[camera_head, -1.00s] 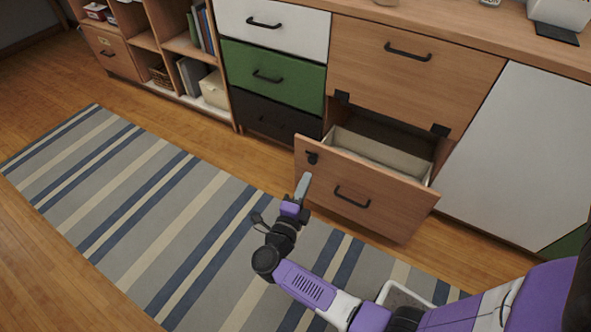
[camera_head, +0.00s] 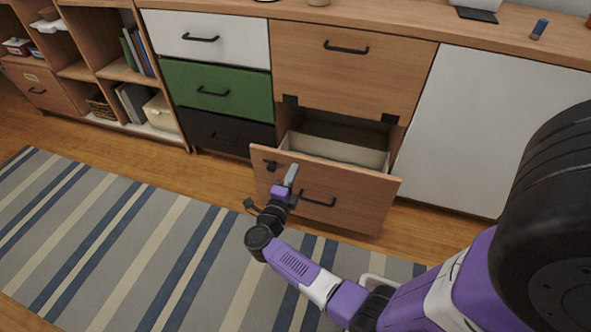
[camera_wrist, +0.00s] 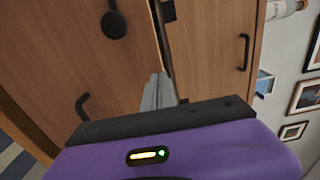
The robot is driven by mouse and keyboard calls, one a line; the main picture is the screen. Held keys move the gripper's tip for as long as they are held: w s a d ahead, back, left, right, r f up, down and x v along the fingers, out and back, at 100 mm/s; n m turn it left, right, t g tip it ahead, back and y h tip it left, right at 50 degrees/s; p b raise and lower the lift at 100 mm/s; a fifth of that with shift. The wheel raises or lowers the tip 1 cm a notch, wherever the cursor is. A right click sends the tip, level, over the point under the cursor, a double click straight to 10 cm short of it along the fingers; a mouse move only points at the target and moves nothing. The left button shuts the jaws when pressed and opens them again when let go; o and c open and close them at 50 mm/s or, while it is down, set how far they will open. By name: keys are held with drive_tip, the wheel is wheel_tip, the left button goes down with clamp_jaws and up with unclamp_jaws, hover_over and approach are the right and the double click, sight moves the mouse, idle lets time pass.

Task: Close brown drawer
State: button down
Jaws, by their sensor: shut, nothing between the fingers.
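The brown drawer (camera_head: 350,198) is the lower wooden drawer of the long cabinet. It is pulled out, with its pale inner box showing above the front. Its front has a black bar handle (camera_head: 318,200) and a round black knob at upper left. My gripper (camera_head: 291,175) is shut and empty, just in front of the drawer front, between knob and handle. In the wrist view the fingers (camera_wrist: 158,92) are together and point toward the drawer front's edge (camera_wrist: 158,40). I cannot tell whether they touch it. The drawer's handle also shows in the wrist view (camera_wrist: 82,106).
A closed wooden door (camera_head: 345,70) is above the drawer. White, green and black drawers (camera_head: 215,90) are at left, a white panel (camera_head: 475,130) at right. A striped rug (camera_head: 110,240) covers the floor in front. Open shelves stand at far left.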

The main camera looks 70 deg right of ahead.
drive_tip(key=shift+w+d, duration=0.1)
drive_tip(key=shift+d, duration=1.25)
